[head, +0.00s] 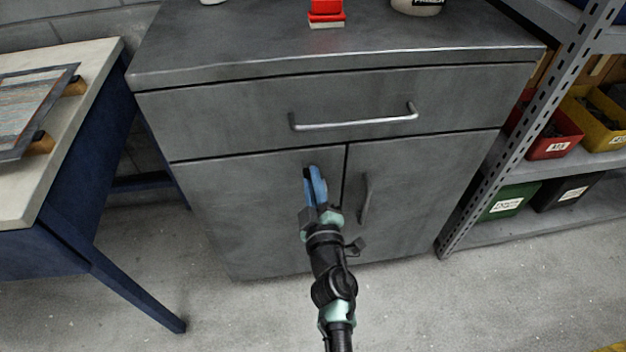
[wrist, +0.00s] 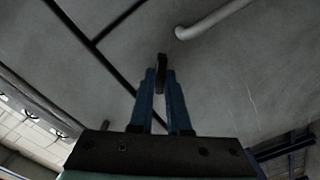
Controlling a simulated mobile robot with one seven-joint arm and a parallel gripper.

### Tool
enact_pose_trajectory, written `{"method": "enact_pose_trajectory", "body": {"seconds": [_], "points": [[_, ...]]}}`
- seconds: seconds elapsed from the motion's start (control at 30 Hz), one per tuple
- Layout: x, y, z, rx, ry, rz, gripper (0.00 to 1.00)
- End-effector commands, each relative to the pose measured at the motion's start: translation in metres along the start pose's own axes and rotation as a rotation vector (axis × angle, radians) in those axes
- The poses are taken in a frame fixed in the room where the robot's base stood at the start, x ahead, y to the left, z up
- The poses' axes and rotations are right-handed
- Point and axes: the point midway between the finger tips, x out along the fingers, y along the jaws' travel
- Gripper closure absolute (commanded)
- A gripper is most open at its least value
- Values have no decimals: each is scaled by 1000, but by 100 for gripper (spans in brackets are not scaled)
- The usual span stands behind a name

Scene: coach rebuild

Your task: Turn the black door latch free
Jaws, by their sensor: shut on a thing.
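The black door latch (wrist: 162,64) shows in the wrist view as a small dark upright piece between the tips of my two blue fingers. My gripper (wrist: 160,80) is shut on it. In the head view my gripper (head: 315,172) reaches the upper right part of the cabinet's left door (head: 230,200), left of the seam between the doors. A small dark bit of the latch (head: 306,173) shows at the fingertips; the rest is hidden by the fingers. Both doors look closed.
The drawer handle (head: 355,122) is above my gripper, and the right door's handle (head: 365,198) is close to its right. A blue-legged table (head: 100,60) stands left, a metal shelf (head: 560,100) with bins right. Red and white items stand on the cabinet top.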

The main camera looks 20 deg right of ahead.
Motion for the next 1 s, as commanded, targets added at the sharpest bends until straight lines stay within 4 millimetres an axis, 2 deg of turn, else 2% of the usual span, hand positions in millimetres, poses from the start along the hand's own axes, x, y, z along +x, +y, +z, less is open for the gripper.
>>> {"method": "enact_pose_trajectory", "body": {"seconds": [0.5,1.0], "points": [[0,-3,0,-442,1,0,100],[0,-3,1,-616,1,-1,100]]}}
